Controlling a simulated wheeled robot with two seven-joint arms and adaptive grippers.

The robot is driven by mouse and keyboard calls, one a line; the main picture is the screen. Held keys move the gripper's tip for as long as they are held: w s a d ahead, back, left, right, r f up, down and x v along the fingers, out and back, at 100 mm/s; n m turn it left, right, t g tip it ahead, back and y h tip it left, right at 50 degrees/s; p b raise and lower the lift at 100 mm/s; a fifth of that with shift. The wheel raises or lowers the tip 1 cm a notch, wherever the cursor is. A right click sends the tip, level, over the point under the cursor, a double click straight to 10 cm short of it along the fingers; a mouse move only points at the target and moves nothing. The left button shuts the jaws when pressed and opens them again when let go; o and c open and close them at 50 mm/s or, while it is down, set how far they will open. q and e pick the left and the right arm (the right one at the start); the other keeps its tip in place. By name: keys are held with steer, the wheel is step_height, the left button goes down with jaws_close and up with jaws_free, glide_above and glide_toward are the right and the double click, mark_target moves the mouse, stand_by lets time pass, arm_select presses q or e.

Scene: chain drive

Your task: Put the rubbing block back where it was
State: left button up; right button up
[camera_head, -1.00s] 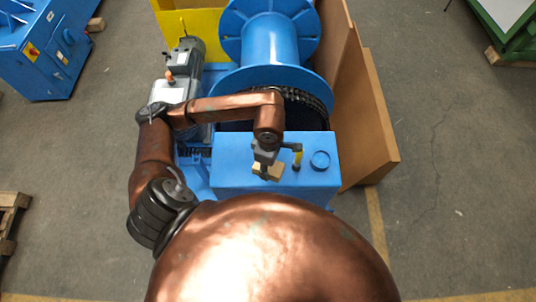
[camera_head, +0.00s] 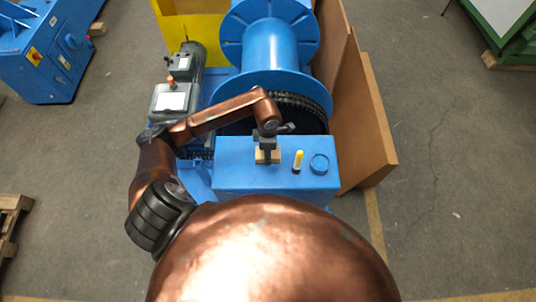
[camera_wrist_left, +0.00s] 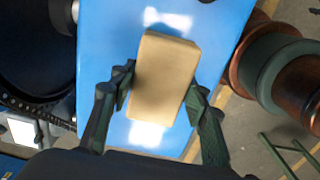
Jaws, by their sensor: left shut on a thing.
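Whether the block touches the blue top cannot be told. My right gripper is not in view.
A yellow-and-white stick (camera_head: 298,161) and a round blue cap (camera_head: 319,163) stand on the blue top, right of the block. Behind are the black chain (camera_head: 300,99) and a blue drum (camera_head: 270,45). A brown panel (camera_head: 372,125) stands at the right.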

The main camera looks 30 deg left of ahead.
arm_select(q)
steer(key=shift+w+a+f, duration=0.25)
steer(key=shift+w+f, duration=0.3)
steer(key=shift+f, duration=0.15)
steer(key=shift+w+a+f, duration=0.15)
steer(key=shift+w+f, duration=0.1)
steer(key=shift+f, duration=0.25)
step_height(320, 180, down, 2)
steer(key=shift+f+p, duration=0.15)
steer(key=shift+p, duration=0.45)
steer(key=shift+f, duration=0.2)
steer(key=shift+f, duration=0.15)
steer(key=shift+f+b, duration=0.15)
steer(key=shift+b, duration=0.15)
steer(key=o, duration=1.1)
